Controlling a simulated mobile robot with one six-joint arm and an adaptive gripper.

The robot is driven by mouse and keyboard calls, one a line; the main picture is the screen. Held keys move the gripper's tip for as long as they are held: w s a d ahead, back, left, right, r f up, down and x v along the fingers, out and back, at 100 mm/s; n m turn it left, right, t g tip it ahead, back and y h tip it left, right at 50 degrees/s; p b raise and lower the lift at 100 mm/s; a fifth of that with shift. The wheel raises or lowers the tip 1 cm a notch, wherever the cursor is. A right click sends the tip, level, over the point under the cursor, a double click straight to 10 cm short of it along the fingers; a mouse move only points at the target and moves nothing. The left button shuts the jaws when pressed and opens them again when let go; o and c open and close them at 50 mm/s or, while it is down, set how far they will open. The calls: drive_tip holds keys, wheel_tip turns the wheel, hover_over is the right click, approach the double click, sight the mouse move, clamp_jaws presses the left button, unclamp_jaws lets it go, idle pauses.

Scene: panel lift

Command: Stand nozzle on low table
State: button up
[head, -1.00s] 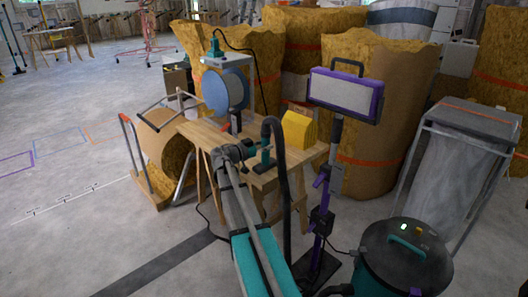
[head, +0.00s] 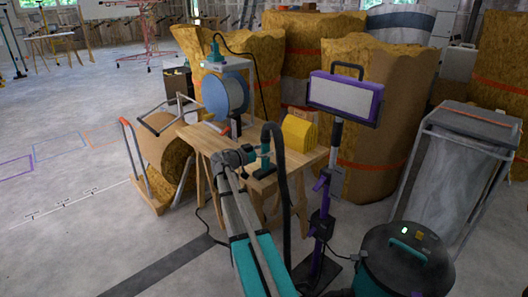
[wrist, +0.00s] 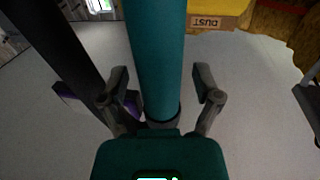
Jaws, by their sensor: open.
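In the wrist view the teal tube (wrist: 157,60) runs between the open fingers of my gripper (wrist: 162,88), with a narrow gap on each side. The foot is hidden in the wrist view.
A yellow block (head: 300,131) and a blue round machine (head: 226,92) are on the table. The black hose (head: 283,190) drops beside a purple lamp stand (head: 320,215) towards a vacuum (head: 405,262). Tall insulation rolls (head: 375,110) stand behind. Open floor lies left.

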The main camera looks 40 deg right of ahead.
drive_tip(key=shift+r, duration=0.15)
drive_tip(key=w+a, duration=0.1)
drive_tip(key=a, duration=1.1)
drive_tip(key=shift+w, duration=0.2)
idle(0.6)
drive_tip(key=s+a+f+n+t+y, duration=0.2)
drive_tip(key=s+a+f+n+y, duration=0.65)
drive_tip(key=a+f, duration=0.4)
drive_tip(key=s+a+f+n+y, duration=0.3)
drive_tip(key=s+a+n+y, duration=0.1)
drive_tip(key=a, duration=0.5)
drive_tip(key=s+a+f+n+y, duration=0.3)
drive_tip(key=s+a+n+y, duration=0.1)
drive_tip(key=a+n, duration=0.3)
drive_tip(key=a+y, duration=0.1)
drive_tip(key=a, duration=0.1)
drive_tip(key=shift+s+a, duration=0.35)
drive_tip(key=shift+s, duration=0.05)
